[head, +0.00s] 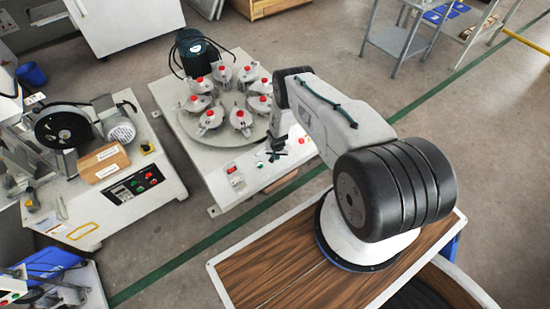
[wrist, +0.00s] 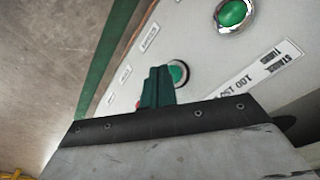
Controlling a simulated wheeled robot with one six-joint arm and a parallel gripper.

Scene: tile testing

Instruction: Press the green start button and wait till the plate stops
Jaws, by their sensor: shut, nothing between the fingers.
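The tile tester's control panel (head: 245,184) is a pale slab in front of its round plate (head: 216,131). The plate carries several clamps with red knobs. My gripper (head: 272,158) is over the panel, fingers down and shut with nothing between them. In the wrist view its dark fingertips (wrist: 158,72) partly cover a green round button (wrist: 179,72) in a pale ring. Whether they touch it I cannot tell. A larger green button or lamp (wrist: 233,13) in a metal ring is at upper right. A red part (wrist: 138,103) is mostly hidden behind the fingers.
A red switch (head: 231,169) is on the panel, left of my gripper. A dark motor (head: 195,50) stands behind the plate. Another bench machine (head: 120,190) is to the left. A green floor line (head: 215,237) runs past the tester's front.

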